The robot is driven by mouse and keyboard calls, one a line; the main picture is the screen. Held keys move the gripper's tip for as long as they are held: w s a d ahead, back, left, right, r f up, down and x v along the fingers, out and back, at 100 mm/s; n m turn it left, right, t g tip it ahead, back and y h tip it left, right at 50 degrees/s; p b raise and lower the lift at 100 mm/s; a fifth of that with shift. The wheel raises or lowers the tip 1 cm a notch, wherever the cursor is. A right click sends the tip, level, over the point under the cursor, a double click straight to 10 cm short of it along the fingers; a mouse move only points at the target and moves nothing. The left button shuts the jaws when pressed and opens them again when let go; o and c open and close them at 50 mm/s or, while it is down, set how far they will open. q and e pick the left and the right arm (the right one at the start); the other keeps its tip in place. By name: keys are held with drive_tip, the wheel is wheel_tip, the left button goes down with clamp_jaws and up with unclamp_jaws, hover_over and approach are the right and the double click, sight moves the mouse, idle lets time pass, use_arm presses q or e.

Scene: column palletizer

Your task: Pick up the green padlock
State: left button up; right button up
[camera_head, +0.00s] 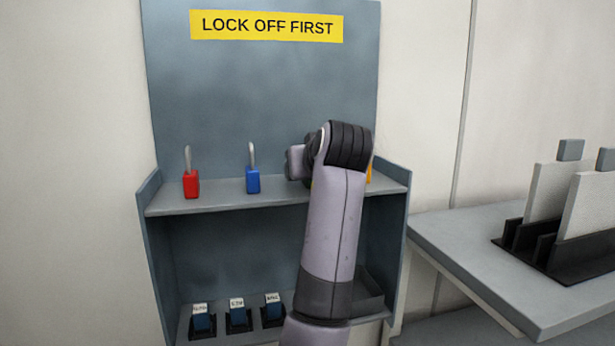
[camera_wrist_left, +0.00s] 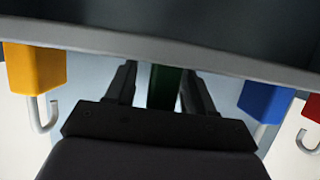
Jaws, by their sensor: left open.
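The green padlock (camera_wrist_left: 164,90) shows in the left wrist view as a dark green body, its shackle out of sight behind my gripper's housing. My left gripper (camera_wrist_left: 160,80) is open, with one finger on each side of the green body. Small gaps show between the fingers and the padlock, and I cannot make out any contact. In the head view my left arm covers the green padlock and the fingers.
A red padlock (camera_head: 191,184), a blue padlock (camera_head: 253,181) and a mostly hidden yellow padlock (camera_head: 370,172) stand on the upper shelf (camera_head: 222,202). Several tagged blocks (camera_head: 238,316) sit on the lower shelf. A side table (camera_head: 470,245) with a black rack (camera_head: 545,250) stands right.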

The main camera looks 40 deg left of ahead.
use_arm(q)
drive_tip(key=shift+d, duration=0.1)
clamp_jaws()
drive_tip(key=shift+r, duration=0.2)
